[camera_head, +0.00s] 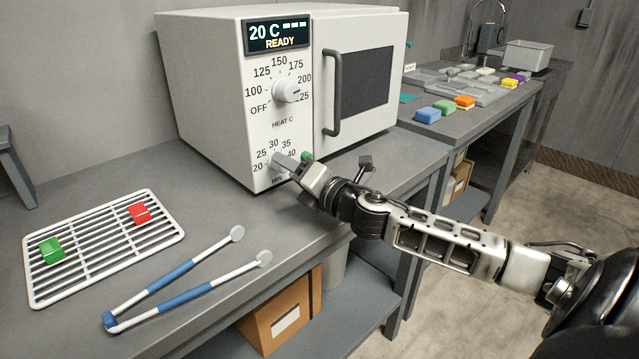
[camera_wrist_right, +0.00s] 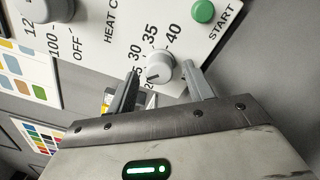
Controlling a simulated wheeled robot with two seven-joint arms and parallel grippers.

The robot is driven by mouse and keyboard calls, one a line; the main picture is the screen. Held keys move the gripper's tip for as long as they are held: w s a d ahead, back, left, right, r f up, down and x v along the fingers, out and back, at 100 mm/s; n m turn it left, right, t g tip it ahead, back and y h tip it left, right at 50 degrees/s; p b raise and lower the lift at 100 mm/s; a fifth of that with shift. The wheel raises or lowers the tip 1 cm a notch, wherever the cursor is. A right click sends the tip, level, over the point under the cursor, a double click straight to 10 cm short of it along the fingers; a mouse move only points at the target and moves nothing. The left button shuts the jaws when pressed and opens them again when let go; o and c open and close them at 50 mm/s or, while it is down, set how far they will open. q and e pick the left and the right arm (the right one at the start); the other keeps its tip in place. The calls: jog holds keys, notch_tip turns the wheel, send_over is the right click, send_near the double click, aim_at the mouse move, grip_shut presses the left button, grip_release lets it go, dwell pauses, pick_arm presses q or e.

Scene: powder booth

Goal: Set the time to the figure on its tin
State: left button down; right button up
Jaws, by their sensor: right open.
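The white oven (camera_head: 213,95) stands on the grey bench. Its time knob (camera_wrist_right: 160,68), marked MIN, has figures from 20 to 40 around it. My right gripper (camera_head: 293,167) is open at this knob, one finger on each side in the right wrist view; I cannot tell whether they touch it. The knob's mark seems to point to the lower left there, near 20, but it is too small to be sure. In the head view the gripper partly hides the knob. No tin with a readable figure shows. My left gripper is out of view.
The heat knob (camera_head: 287,90) is above the time knob; the display (camera_head: 277,36) reads 20 C READY. The green START button (camera_wrist_right: 203,11) is close to my gripper. A wire rack (camera_head: 92,251) with red and green blocks and blue-handled tongs (camera_head: 185,293) lie at left.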

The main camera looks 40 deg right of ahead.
jog(key=s+d, duration=0.1)
jog(key=s, duration=1.4)
jog(key=shift+s+d+b, duration=0.15)
jog(key=shift+d+b, duration=0.15)
jog(key=shift+b, duration=0.1)
jog(key=shift+f, duration=0.1)
jog(key=f+m, duration=0.2)
jog(key=s+f+m+g+h, duration=0.1)
jog(key=f+m, duration=0.1)
jog(key=f+m+h, duration=0.1)
jog(key=f+m, duration=0.2)
jog(key=shift+s+a+f+g+p, duration=0.1)
jog(key=shift+s+a+g+p, duration=0.25)
jog(key=shift+s+g+p, duration=0.05)
jog(key=s+a+f+m+g+y, duration=0.1)
jog(key=s+a+f+m+g, duration=0.1)
jog(key=a+f+m, duration=0.5)
jog(key=s+a+f+m+g+y+p, duration=0.1)
jog(key=s+a+f+m, duration=0.4)
jog(key=a, duration=0.9)
notch_tip(320, 180, down, 3)
jog(key=m+g+y, duration=0.1)
jog(key=m+g, duration=0.1)
jog(key=m, duration=0.3)
jog(key=shift+s+a+g+y, duration=0.15)
jog(key=shift+a+g+y, duration=0.15)
jog(key=shift+a, duration=0.1)
